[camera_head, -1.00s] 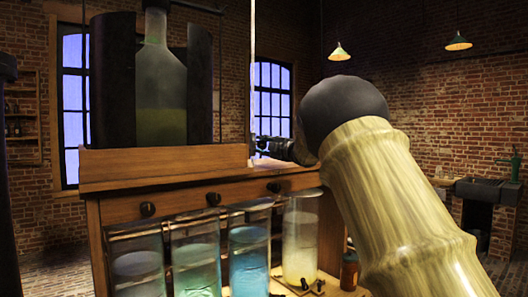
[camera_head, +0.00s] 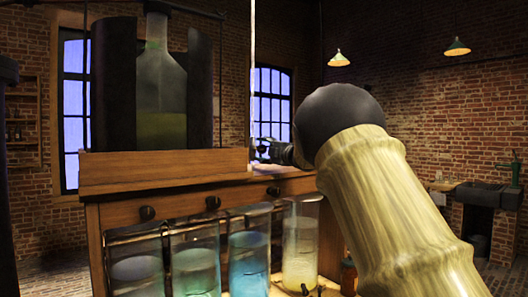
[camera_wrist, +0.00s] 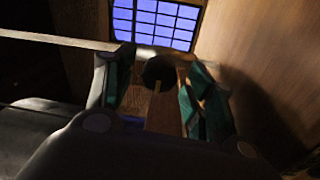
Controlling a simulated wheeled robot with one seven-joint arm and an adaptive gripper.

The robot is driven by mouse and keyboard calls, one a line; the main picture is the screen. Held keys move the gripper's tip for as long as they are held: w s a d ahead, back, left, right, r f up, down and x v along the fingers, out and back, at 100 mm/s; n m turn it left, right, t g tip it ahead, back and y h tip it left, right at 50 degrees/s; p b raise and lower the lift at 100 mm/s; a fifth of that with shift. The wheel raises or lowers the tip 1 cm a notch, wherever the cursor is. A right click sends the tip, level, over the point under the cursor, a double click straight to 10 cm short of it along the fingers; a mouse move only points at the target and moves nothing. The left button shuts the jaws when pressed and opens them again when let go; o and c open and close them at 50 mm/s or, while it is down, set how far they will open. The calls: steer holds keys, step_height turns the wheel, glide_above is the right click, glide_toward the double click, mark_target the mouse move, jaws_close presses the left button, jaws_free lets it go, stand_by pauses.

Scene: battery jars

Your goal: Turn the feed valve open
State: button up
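A dark round knob with a pale stem (camera_wrist: 158,74) shows between the fingers of my gripper (camera_wrist: 155,92) in the wrist view; it may be the feed valve, but I cannot be sure. The fingers stand apart on either side of it, and I cannot tell whether they touch it. In the head view my gripper (camera_head: 272,150) is small and dark, at the right end of the wooden cabinet's top (camera_head: 165,172), by a thin pale upright rod (camera_head: 253,80). The valve cannot be made out there. My arm hides the area to the right.
A large greenish bottle (camera_head: 160,90) stands between dark curved walls on the cabinet. Black knobs (camera_head: 147,213) line its front. Several glass jars of coloured liquid (camera_head: 196,265) stand below, with a small brown bottle (camera_head: 348,277) at their right. A sink (camera_head: 487,195) is far right.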

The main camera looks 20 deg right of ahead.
steer(key=v, duration=1.2)
stand_by(0.5)
